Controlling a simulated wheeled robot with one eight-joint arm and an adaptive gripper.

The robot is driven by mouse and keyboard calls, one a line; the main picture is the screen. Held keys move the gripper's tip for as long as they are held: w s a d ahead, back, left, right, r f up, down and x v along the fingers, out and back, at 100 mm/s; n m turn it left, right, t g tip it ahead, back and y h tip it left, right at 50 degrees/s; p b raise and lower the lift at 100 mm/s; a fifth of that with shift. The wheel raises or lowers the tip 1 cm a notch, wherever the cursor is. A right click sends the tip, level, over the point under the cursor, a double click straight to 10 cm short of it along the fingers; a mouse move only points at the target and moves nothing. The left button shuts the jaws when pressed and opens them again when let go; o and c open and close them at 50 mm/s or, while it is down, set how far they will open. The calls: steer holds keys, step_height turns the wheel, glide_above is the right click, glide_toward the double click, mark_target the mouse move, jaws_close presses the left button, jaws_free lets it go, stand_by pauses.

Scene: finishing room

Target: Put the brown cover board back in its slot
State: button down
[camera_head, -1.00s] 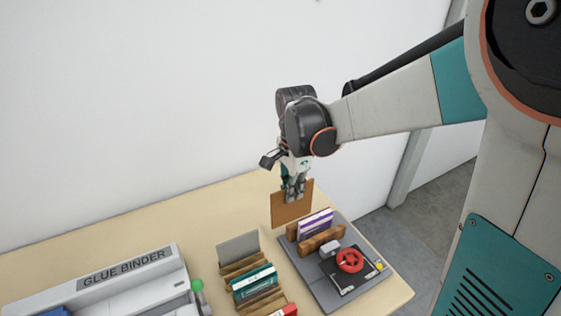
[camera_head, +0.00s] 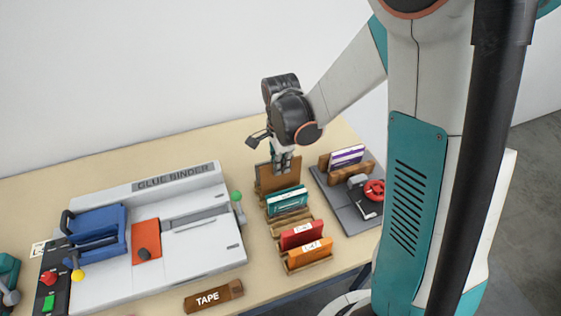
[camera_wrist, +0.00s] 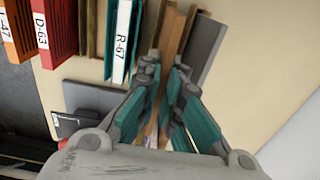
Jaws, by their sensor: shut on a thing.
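The brown cover board (camera_head: 266,177) is upright in my gripper (camera_head: 282,170), at the back end of the wooden slotted rack (camera_head: 289,228). In the wrist view my gripper (camera_wrist: 165,85) has its teal fingers closed on the brown board (camera_wrist: 170,32). The board runs between the grey board (camera_wrist: 203,48) and the teal R-67 piece (camera_wrist: 121,42), apart from the teal one and close beside the grey one. Its lower edge is hidden, so I cannot tell whether it sits in a slot.
The teal (camera_head: 286,201), red (camera_head: 301,236) and orange (camera_head: 309,252) labelled pieces stand in the rack. The glue binder (camera_head: 200,262) is left of it. A grey press (camera_head: 345,205) with a red wheel and purple-white piece is right. A TAPE block (camera_head: 213,296) lies in front.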

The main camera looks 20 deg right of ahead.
mark_target(281, 190)
steer(key=shift+f+b, duration=1.05)
steer(key=shift+f, duration=0.85)
steer(key=shift+f+b, duration=0.65)
steer(key=shift+b, duration=0.2)
steer(key=c, duration=2.1)
jaws_free()
steer(key=shift+o, duration=0.2)
steer(key=shift+r+p, duration=3.75)
steer(key=shift+r, duration=1.8)
steer(key=shift+s, duration=0.1)
